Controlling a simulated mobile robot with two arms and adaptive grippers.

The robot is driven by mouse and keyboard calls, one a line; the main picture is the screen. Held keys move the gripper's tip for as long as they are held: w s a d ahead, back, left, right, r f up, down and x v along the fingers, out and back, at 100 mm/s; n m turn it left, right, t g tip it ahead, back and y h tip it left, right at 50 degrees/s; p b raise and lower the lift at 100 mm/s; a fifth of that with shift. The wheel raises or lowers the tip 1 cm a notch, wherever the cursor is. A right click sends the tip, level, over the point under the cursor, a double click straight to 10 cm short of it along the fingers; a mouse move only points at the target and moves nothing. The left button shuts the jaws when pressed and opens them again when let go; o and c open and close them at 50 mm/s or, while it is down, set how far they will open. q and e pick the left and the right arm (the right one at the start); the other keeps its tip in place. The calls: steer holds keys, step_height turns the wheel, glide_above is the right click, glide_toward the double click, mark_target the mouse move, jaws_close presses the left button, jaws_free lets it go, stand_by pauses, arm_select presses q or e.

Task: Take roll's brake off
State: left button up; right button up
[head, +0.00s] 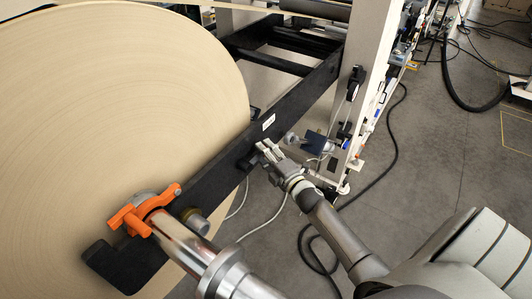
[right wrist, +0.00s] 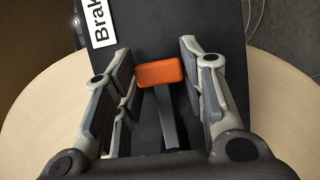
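The large tan roll (head: 110,120) fills the left of the head view, beside a long black arm (head: 215,180). In the right wrist view, a lever with an orange tip (right wrist: 160,74) and a dark stem (right wrist: 168,118) stands out from the black arm, near a white label (right wrist: 100,20) reading "Brak", cut off. My right gripper (head: 267,152) is close to the black arm. In the right wrist view its fingers (right wrist: 160,62) are apart, one on each side of the lever, with gaps visible. The lever is hard to make out in the head view. My left gripper is not in view.
An orange clamp (head: 140,212) sits around the metal shaft (head: 185,242) at the roll's centre. A pale machine post (head: 365,80) stands behind my right gripper. Cables (head: 390,150) lie on the grey floor, which is mostly open at the right.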

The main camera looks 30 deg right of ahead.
jaws_close()
steer(key=r+n+b, duration=0.1)
steer(key=n+b, duration=0.1)
steer(key=b, duration=0.1)
steer(key=r+n+t+b, duration=0.1)
steer(key=n+b, duration=0.1)
steer(key=b, duration=0.1)
steer(key=a+r+n+t+y+b, duration=0.1)
steer(key=n+b, duration=0.1)
steer(key=b, duration=0.1)
steer(key=shift+s+r+n, duration=0.25)
steer(key=shift+r+n, duration=0.05)
steer(key=a+r+n+y+b, duration=0.1)
steer(key=n+b, duration=0.1)
steer(key=r+n+t+y+b, duration=0.1)
steer(key=n+b, duration=0.1)
steer(key=s+a+n+b, duration=0.1)
steer(key=n+b, duration=0.1)
steer(key=shift+a+r+y, duration=0.3)
steer(key=shift+r+y, duration=0.1)
steer(key=shift+s+a+r+n+y+b, duration=0.1)
steer(key=shift+a+r+n+y+b, duration=0.2)
steer(key=shift+n+b, duration=0.3)
steer(key=shift+s+a+r+n+y+b, duration=0.1)
steer(key=shift+a+n+y+b, duration=0.25)
steer(key=shift+n, duration=0.4)
steer(key=shift+s+a+r+n+y+b, duration=0.1)
steer(key=shift+a+r+n+y+b, duration=0.1)
steer(key=shift+n+y+b, duration=0.3)
steer(key=shift+n, duration=0.25)
